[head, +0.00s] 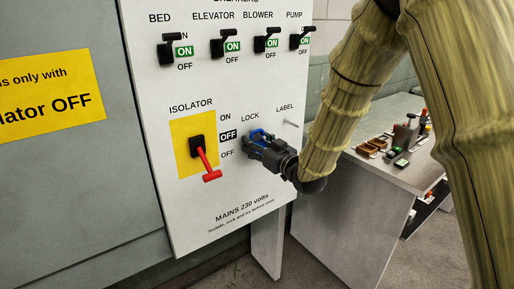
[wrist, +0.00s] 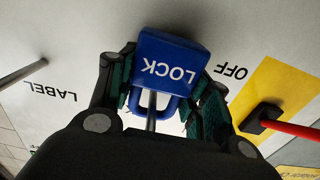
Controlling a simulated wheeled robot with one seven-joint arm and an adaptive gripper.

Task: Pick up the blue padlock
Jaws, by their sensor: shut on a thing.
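The blue padlock (wrist: 172,62) shows in the wrist view with the word LOCK on its face, upside down in that picture. My gripper (wrist: 165,98) is shut on it, with a finger on each side. A metal peg (wrist: 151,110) shows at the blue shackle, between the fingers; I cannot tell whether the shackle hangs on it. In the head view my gripper (head: 265,150) is at the panel, just below the LOCK lettering. Much of the padlock (head: 258,135) is hidden there by my gripper.
The white panel (head: 215,225) carries a red isolator handle (head: 208,165) pointing down to OFF on a yellow plate, left of my gripper. Several black breaker levers line the top. A bare peg (head: 291,123) is at LABEL. A grey bench (head: 375,180) with small items stands right.

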